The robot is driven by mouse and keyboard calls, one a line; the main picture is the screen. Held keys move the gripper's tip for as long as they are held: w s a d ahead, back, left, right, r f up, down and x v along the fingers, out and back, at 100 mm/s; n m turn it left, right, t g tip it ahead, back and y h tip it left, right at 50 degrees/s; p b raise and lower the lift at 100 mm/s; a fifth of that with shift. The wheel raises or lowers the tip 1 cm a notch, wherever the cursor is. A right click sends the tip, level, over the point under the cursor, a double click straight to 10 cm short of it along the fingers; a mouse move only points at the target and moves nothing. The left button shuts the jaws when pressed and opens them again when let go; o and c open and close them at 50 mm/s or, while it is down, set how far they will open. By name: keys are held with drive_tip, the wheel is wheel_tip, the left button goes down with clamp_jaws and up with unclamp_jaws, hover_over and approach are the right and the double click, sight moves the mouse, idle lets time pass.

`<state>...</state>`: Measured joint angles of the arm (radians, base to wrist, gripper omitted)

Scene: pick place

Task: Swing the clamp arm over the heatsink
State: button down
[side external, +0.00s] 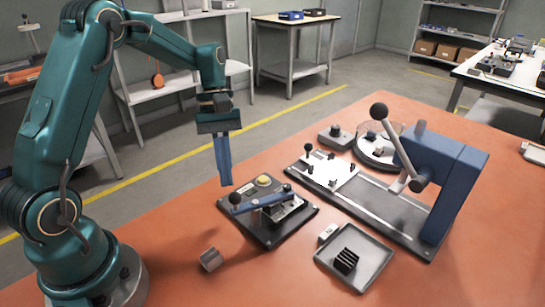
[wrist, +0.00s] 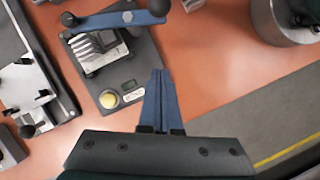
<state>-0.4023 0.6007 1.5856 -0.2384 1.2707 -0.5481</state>
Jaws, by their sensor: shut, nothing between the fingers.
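The clamp arm (side external: 262,202) is a blue bar with a black ball knob at one end, on a dark fixture plate (side external: 268,236). In the wrist view the clamp arm (wrist: 118,20) runs across the top, its knob at the right end. A grey finned heatsink (wrist: 98,52) sits on the fixture close beside the bar; it also shows in the side view (side external: 285,211), partly behind the bar. I cannot tell whether the bar overlaps its edge. My gripper (side external: 226,183) is shut and empty, pointing down above the table behind the fixture, apart from the knob.
A yellow button (side external: 264,180) is on the fixture's far end. A grey tray (side external: 378,262) holds a black finned block (side external: 346,261). A blue press (side external: 452,185) stands at right. A small grey block (side external: 211,259) lies left of the fixture. The near left table is mostly clear.

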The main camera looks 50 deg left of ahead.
drive_tip(key=shift+s+d+f, duration=0.1)
drive_tip(key=shift+s+d, duration=0.25)
drive_tip(key=shift+d, duration=0.25)
drive_tip(key=shift+s+d+f, duration=0.1)
drive_tip(key=shift+s+d, duration=0.25)
drive_tip(key=shift+d, duration=0.3)
drive_tip(key=shift+s+d+f, duration=0.1)
drive_tip(key=shift+s+d, duration=0.25)
drive_tip(key=shift+d, duration=0.25)
drive_tip(key=shift+s+d+n+t, duration=0.2)
drive_tip(key=shift+s+n+t, duration=0.15)
drive_tip(key=shift+n, duration=0.45)
drive_tip(key=shift+s+d+n+t, duration=0.2)
drive_tip(key=shift+s+n+t, duration=0.1)
drive_tip(key=shift+n, duration=0.5)
drive_tip(key=shift+s+d+n+h, duration=0.2)
drive_tip(key=shift+n+h, duration=0.1)
drive_tip(key=shift+n, duration=0.2)
drive_tip(key=shift+t, duration=0.25)
drive_tip(key=shift+s+d, duration=0.3)
drive_tip(key=shift+d, duration=0.05)
